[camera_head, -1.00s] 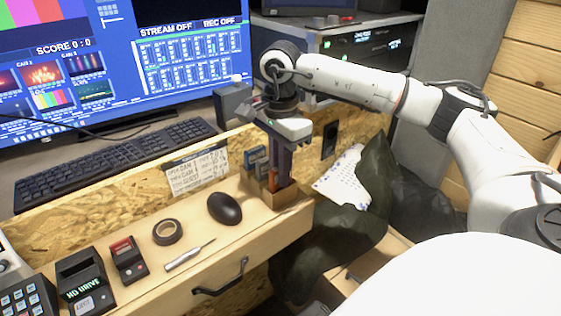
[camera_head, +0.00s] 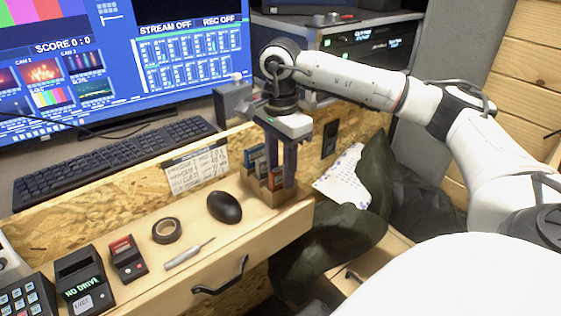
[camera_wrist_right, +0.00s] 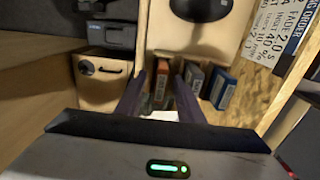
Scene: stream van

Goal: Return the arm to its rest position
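My right gripper (camera_head: 281,184) points down over a small wooden box (camera_head: 297,192) of upright cartridges on the desk's right end. Its two fingers stand apart. In the right wrist view the fingers of the gripper (camera_wrist_right: 160,92) are open on either side of a red-and-grey cartridge (camera_wrist_right: 160,84), with gaps. Whether they touch it is unclear. My right arm (camera_head: 350,82) reaches in from the right. My left gripper does not show.
A mouse (camera_head: 224,207), tape roll (camera_head: 167,231), screwdriver (camera_head: 189,253) and a "NO DRIVE" dock (camera_head: 80,280) lie on the desk. A keyboard (camera_head: 110,160) and monitor (camera_head: 60,50) stand behind. A dark bag (camera_head: 335,235) hangs right of the desk.

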